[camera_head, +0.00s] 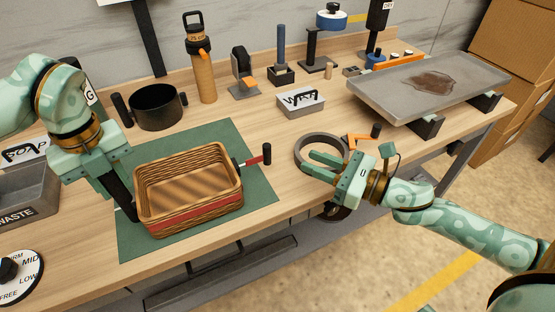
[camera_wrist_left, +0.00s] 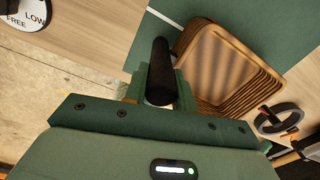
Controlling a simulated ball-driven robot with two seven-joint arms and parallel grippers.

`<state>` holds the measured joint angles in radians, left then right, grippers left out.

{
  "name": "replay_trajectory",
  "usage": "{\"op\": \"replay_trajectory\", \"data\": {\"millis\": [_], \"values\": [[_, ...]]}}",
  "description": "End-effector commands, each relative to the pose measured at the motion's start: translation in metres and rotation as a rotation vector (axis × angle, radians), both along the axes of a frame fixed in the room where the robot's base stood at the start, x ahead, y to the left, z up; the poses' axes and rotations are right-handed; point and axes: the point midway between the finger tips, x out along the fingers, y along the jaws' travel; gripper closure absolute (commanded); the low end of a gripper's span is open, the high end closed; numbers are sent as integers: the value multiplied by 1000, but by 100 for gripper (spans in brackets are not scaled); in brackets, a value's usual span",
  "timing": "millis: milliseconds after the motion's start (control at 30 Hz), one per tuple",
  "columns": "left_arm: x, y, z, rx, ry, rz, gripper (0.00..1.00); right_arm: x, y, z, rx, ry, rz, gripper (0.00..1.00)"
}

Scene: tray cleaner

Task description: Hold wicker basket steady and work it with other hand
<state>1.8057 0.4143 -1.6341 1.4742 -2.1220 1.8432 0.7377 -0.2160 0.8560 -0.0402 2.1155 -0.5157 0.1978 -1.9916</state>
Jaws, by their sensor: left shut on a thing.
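The brown wicker basket (camera_head: 188,188) with a red band sits upright on a green mat (camera_head: 262,192); it also shows in the left wrist view (camera_wrist_left: 225,65). A crank-like handle with a black grip (camera_head: 267,153) sticks out on its right side. My left gripper (camera_head: 130,207) is at the basket's left side. In the left wrist view it is shut on a black cylindrical handle (camera_wrist_left: 160,75) beside the basket. My right gripper (camera_head: 318,167) is open and empty, to the right of the mat, its fingers pointing left near a grey ring (camera_head: 301,142).
A black pot (camera_head: 156,107), an orange bottle (camera_head: 203,75) and a grey wipe box (camera_head: 301,103) stand behind the mat. A stained metal tray (camera_head: 380,86) rests on supports at the back right. A waste bin (camera_head: 35,190) and a dial (camera_head: 20,277) are at left.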

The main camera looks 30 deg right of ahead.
Motion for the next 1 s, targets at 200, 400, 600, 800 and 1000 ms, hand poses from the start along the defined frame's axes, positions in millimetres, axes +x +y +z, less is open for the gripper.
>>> {"op": "replay_trajectory", "data": {"millis": [200, 400, 600, 800, 1000], "values": [[0, 0, 1, -1, -1, 0, 60, 0, 0, 0, 0, 0, 0, 75], [0, 0, 0, -1, -1, 0, 48, 0, 0, 0, 0, 0, 0, 75], [0, 0, 6, 0, -2, 0, 48, 0, 0, 0, 1, 1, 0, 75], [1, 0, 44, -1, -5, 1, 48, 0, 0, 0, 0, 0, 0, 75], [1, -1, 90, -1, -5, 0, 48, 0, 0, 0, 0, 0, 0, 75]]}}
